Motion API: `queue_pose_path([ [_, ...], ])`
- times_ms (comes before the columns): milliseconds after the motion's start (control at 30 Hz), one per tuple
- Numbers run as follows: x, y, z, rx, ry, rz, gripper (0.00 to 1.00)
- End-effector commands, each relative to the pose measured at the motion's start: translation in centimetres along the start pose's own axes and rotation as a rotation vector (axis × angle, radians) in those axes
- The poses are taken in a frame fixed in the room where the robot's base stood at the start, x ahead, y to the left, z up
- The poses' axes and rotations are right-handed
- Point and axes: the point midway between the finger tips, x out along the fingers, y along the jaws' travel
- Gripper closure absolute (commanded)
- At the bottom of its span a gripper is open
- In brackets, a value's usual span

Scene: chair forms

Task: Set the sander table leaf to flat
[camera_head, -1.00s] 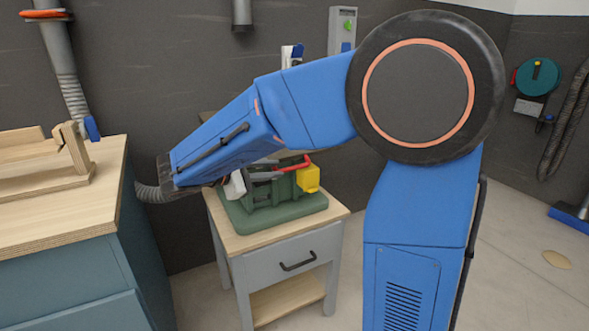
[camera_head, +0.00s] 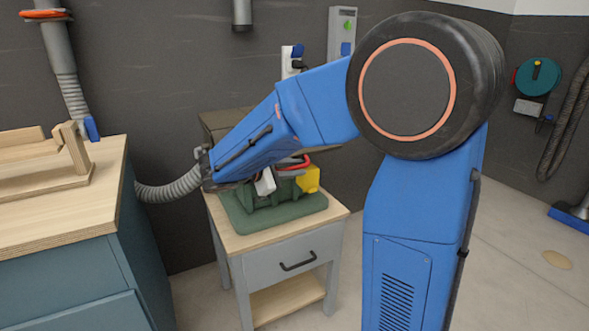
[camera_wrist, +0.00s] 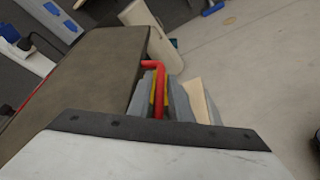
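The sander has a green base (camera_head: 298,207) on a small cabinet, with a yellow block (camera_head: 308,180) and a red bar (camera_head: 294,163). A brown-grey panel (camera_head: 222,121) stands behind my forearm; the wrist view shows a broad brown-grey surface (camera_wrist: 85,75) at left. I cannot tell whether this is the table leaf. My arm hides much of the sander. A white part (camera_head: 265,183) at the end of my arm is beside the sander. The red bar (camera_wrist: 158,95) also shows in the wrist view, close past a white, dark-edged part.
The small cabinet (camera_head: 289,243) stands against the dark wall. A workbench (camera_head: 60,215) with a wooden fixture (camera_head: 45,160) is at left. A grey hose (camera_head: 170,190) runs behind my arm's end. The floor (camera_head: 530,270) at right is mostly clear.

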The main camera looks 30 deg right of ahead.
Motion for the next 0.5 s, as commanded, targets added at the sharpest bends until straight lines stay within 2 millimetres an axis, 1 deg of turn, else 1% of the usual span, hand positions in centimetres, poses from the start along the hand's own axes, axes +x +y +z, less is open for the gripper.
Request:
queue_pose_path([
  [67, -0.01, 0.00, 0.00, 0.000, 0.000, 0.000, 0.81],
  [133, -0.02, 0.00, 0.00, 0.000, 0.000, 0.000, 0.96],
  [167, -0.02, 0.00, 0.00, 0.000, 0.000, 0.000, 1.00],
  [367, -0.04, 0.00, 0.03, -0.001, 0.000, -0.001, 1.00],
  [500, -0.21, 0.09, 0.42, -0.018, 0.000, -0.008, 1.00],
])
